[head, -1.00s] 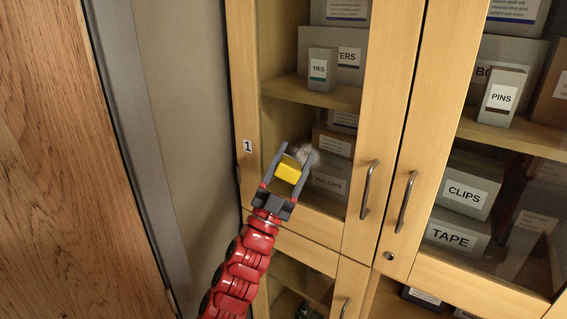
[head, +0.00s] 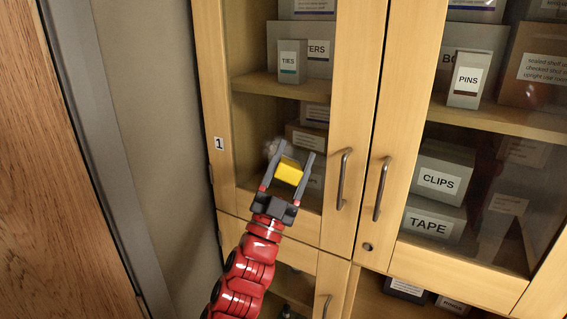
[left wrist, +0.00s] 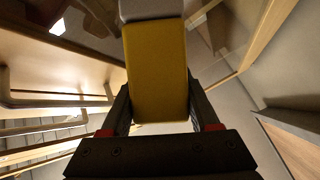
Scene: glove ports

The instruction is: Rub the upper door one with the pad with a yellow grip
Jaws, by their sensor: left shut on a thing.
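The upper door one (head: 329,120) is a shut glass door in a pale wood frame with a "1" label (head: 219,143) on its left stile. A grey hazy smudge (head: 271,148) shows on its glass. My left gripper (head: 292,163) is shut on the yellow grip (head: 290,171) of the pad, in front of the lower part of the glass, just right of and below the smudge. In the left wrist view the yellow grip (left wrist: 157,75) sits between the fingers, with the pale pad (left wrist: 150,10) at its far end. I cannot tell whether the pad touches the glass. My right gripper is not in view.
Bar handles (head: 343,178) (head: 381,188) stand out from the two upper doors, right of my gripper. Boxes stand on shelves behind the glass. A lower door (head: 332,285) is beneath. A wall (head: 150,120) and a wooden panel (head: 40,180) are at the left.

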